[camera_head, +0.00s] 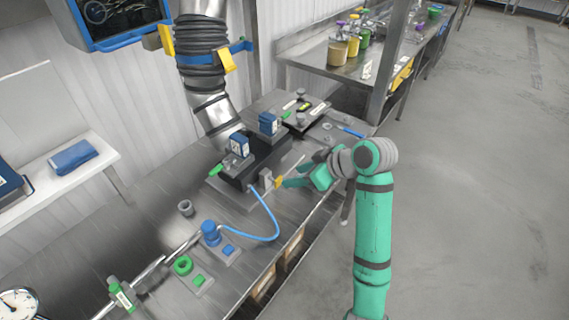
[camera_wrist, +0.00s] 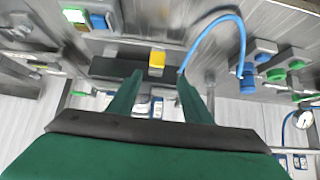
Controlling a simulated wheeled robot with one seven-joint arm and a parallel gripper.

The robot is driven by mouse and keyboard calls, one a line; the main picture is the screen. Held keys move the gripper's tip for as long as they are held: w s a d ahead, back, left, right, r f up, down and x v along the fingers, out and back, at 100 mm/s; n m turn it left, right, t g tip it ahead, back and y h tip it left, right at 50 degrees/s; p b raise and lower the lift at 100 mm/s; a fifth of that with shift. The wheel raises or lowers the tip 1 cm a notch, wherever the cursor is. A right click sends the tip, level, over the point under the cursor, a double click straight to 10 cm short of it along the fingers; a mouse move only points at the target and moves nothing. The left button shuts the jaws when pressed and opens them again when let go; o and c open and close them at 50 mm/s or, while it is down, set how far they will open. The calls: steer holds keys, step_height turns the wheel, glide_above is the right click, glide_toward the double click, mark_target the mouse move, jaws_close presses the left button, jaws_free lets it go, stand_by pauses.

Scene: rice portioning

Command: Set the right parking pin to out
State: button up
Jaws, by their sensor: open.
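My gripper (camera_head: 286,183) is at the front edge of the workbench, beside a black base unit (camera_head: 240,176). In the wrist view its two green fingers (camera_wrist: 160,76) are apart, with nothing held between them. A small yellow block (camera_head: 279,181) is close to the fingertips. In the wrist view the yellow block (camera_wrist: 157,58) sits just beyond the gap between the fingers. I cannot tell whether it is the right parking pin. No part is clearly recognisable as that pin, and its setting cannot be read.
A blue hose (camera_head: 272,222) loops from near the yellow block to a blue fitting (camera_head: 210,233). Blue boxes (camera_head: 239,145) stand on the black unit. A large ribbed duct (camera_head: 203,62) comes down behind it. A green ring (camera_head: 183,265) lies front left. The floor at right is clear.

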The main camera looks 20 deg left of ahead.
mark_target(279, 179)
steer(key=x, duration=1)
steer(key=shift+w+a+f, duration=0.15)
steer(key=shift+w+a, duration=0.05)
steer(key=shift+w, duration=0.25)
steer(key=shift+c, duration=0.6)
jaws_close()
